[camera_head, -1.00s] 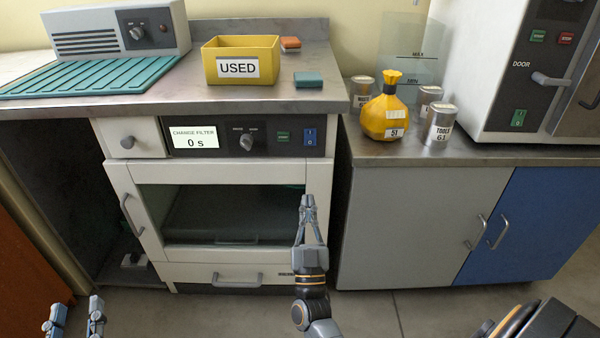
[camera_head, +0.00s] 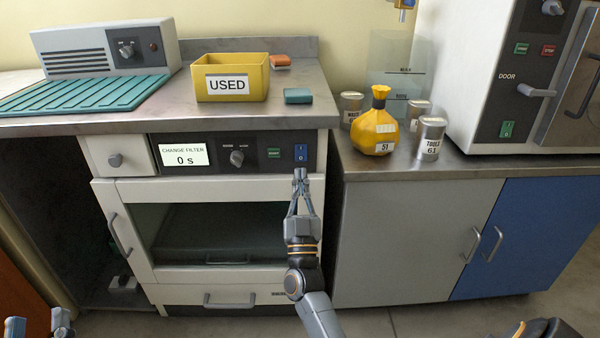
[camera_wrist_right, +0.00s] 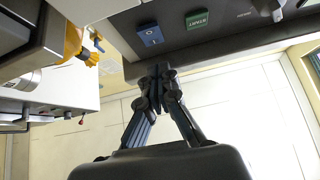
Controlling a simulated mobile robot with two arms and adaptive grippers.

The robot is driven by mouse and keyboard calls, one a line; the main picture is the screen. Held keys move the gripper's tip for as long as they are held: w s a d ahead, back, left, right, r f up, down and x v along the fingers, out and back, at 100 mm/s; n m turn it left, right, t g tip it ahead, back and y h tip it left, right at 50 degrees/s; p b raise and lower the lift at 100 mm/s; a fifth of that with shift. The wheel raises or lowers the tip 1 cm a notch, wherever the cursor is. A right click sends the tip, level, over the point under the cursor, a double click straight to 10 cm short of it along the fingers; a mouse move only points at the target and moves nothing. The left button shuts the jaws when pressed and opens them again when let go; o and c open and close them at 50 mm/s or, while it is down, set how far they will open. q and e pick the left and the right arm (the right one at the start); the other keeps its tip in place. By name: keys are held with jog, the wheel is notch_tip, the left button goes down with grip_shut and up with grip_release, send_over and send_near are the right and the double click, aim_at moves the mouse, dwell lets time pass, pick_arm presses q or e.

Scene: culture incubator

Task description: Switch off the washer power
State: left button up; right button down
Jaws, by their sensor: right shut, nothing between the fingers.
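The washer (camera_head: 137,190) stands under the counter, with a dark control panel along its top. Its blue power switch (camera_head: 301,153), marked I and 0, is at the panel's right end. It also shows in the right wrist view (camera_wrist_right: 151,35). My right gripper (camera_head: 299,172) is shut and empty, with its fingertips just below the switch in the head view. In the right wrist view the fingertips (camera_wrist_right: 158,72) appear close to the panel's lower edge; contact cannot be told. My left gripper (camera_head: 38,325) is at the bottom left corner, partly cut off, its two fingers apart.
A green start button (camera_head: 273,153) and a knob (camera_head: 237,158) sit left of the switch. The display (camera_head: 184,155) reads "CHANGE FILTER 0 s". A yellow bin (camera_head: 260,86) marked USED stands on the counter. A yellow bag (camera_head: 376,132) and cans stand on the right counter.

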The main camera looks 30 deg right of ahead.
aim_at(299, 153)
jog(key=w+d, duration=0.1)
jog(key=w+d+b, duration=0.1)
jog(key=w, duration=0.1)
jog(key=shift+w+d, duration=0.1)
jog(key=shift+w, duration=0.15)
jog(key=shift+w+d+b, duration=0.1)
jog(key=shift+w+b, duration=0.1)
jog(key=shift+b, duration=0.1)
pick_arm(q)
jog(key=s+r+t+h, duration=0.1)
jog(key=s+r+t, duration=0.3)
jog(key=s+r, duration=0.1)
jog(key=shift+a+r+t+h, duration=0.25)
jog(key=shift+r+t+h, duration=0.05)
jog(key=shift+r+h, duration=0.1)
